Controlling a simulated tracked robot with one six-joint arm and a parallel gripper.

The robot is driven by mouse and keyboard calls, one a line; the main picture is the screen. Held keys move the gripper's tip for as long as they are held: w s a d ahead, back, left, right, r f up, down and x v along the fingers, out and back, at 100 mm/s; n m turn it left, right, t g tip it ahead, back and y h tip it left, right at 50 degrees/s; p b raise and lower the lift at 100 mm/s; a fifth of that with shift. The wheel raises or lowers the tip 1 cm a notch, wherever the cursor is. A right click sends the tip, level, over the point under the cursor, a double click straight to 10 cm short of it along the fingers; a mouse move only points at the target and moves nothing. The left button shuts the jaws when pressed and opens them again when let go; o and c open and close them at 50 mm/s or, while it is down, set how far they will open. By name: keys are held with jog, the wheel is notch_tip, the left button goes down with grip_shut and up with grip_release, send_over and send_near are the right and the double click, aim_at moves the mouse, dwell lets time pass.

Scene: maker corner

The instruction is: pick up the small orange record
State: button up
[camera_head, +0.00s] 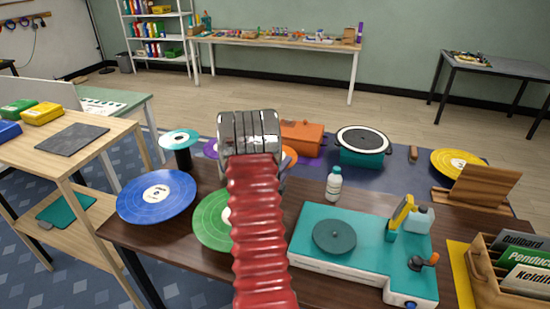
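A small orange record (291,156) shows only as a sliver to the right of my arm's grey metal end; most of it is hidden. It lies near the far edge of the dark brown table (130,238). My arm, in a red ribbed sleeve, reaches from the bottom of the view toward it. Of my gripper (283,173) only a grey part shows beside the sleeve. Its fingertips are hidden behind the arm, so its opening and any touch on the record cannot be seen.
A blue record (157,196) and a partly covered green record (210,222) lie left of my arm. A white bottle (334,184) and teal turntable (310,258) stand right. Behind are a purple record (211,149), an orange box (302,137) and a black-topped teal player (362,158).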

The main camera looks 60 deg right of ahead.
jog(key=shift+d+f, duration=0.2)
jog(key=shift+d, duration=2.4)
grip_shut()
